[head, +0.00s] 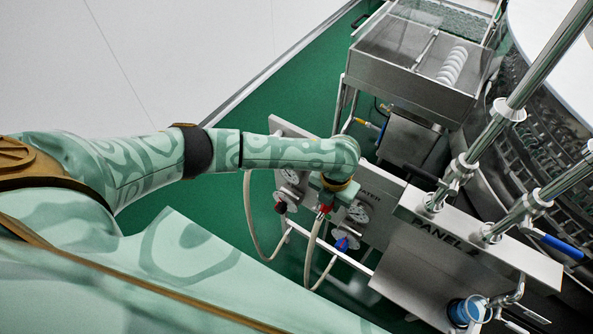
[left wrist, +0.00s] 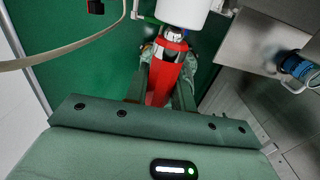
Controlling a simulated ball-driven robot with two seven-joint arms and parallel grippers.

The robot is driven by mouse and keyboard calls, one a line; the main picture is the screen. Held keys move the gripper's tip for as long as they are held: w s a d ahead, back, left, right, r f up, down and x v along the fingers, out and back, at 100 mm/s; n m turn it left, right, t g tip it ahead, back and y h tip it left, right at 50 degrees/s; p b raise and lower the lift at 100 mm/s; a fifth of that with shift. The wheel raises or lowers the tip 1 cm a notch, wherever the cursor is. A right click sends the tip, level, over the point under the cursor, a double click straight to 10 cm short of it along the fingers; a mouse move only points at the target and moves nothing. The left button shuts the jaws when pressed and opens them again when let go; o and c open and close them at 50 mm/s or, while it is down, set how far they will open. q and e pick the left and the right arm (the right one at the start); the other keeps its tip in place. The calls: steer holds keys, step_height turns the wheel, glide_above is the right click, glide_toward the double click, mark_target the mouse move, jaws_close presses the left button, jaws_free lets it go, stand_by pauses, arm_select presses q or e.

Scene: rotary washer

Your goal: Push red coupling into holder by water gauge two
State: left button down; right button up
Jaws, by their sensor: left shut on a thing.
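My left gripper (head: 327,193) is in front of the gauge panel (head: 378,183), between two round water gauges. The left gauge (head: 290,175) and the right gauge (head: 358,213) both show in the head view. The gripper is shut on a red coupling (head: 325,208), with a pale hose (head: 314,245) hanging below. In the left wrist view the red coupling (left wrist: 162,82) lies between the fingers, its far end close to a white cylinder (left wrist: 186,12). I cannot tell whether they touch. The holder is not clearly visible. My right gripper is not in view.
A blue coupling (head: 342,244) sits below the right gauge, and another dark red fitting (head: 281,207) sits below the left gauge. A steel PANEL 2 plate (head: 470,248) and upright pipes stand to the right. Green floor (head: 300,90) is clear behind the arm.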

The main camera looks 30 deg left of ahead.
arm_select(q)
steer(key=shift+w+b, duration=0.3)
steer(key=shift+w, duration=0.25)
steer(key=c, duration=1.1)
jaws_free()
step_height(320, 180, up, 16)
steer(key=p, duration=0.3)
steer(key=shift+r, duration=0.15)
